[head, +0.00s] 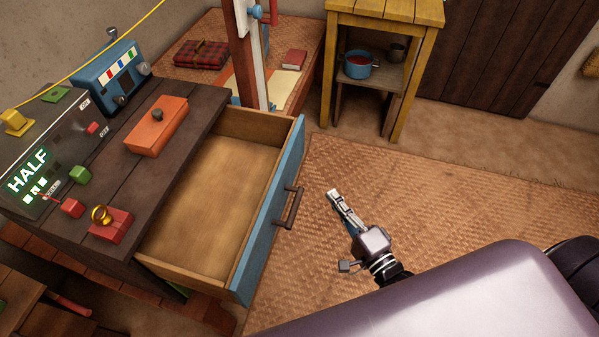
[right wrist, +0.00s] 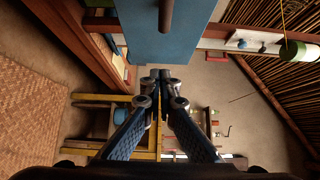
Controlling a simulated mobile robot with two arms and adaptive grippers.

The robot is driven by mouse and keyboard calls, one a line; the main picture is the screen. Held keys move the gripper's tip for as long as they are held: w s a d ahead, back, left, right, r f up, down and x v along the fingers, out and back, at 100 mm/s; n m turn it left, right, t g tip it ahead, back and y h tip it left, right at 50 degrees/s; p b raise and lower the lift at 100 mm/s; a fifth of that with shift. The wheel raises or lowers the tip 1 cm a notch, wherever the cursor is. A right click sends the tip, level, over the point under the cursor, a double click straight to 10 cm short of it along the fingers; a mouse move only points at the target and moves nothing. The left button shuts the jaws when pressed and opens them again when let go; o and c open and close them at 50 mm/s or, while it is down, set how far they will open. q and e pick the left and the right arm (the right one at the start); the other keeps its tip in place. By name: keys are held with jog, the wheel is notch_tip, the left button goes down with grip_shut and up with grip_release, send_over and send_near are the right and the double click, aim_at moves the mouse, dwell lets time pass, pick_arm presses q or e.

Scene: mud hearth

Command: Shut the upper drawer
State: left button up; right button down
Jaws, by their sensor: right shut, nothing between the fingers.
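The upper drawer (head: 205,200) stands pulled out from the dark wooden cabinet (head: 75,225). Its inside is bare and looks empty. Its blue front (head: 262,235) carries a dark bar handle (head: 289,207). My right gripper (head: 334,194) is shut and empty, to the right of the drawer front and apart from the handle in the head view. In the right wrist view the shut fingers (right wrist: 160,75) show below the blue front (right wrist: 155,35), with the handle (right wrist: 166,15) at the top. My left gripper is not in view.
An orange box (head: 157,127), a red block with a gold ring (head: 108,222) and a panel reading HALF (head: 40,165) are on the cabinet top. A red and white post (head: 248,60) rises behind the drawer. A yellow stand (head: 385,60) is farther back. The woven mat (head: 430,190) is clear.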

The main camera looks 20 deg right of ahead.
send_near(295, 162)
jog(key=w+d, duration=0.2)
jog(key=w, duration=0.2)
jog(key=shift+w+a+r+p, duration=0.1)
jog(key=shift+w+a+p, duration=0.6)
jog(key=shift+a, duration=0.3)
jog(key=shift+w+a, duration=0.25)
jog(key=shift+a, duration=0.25)
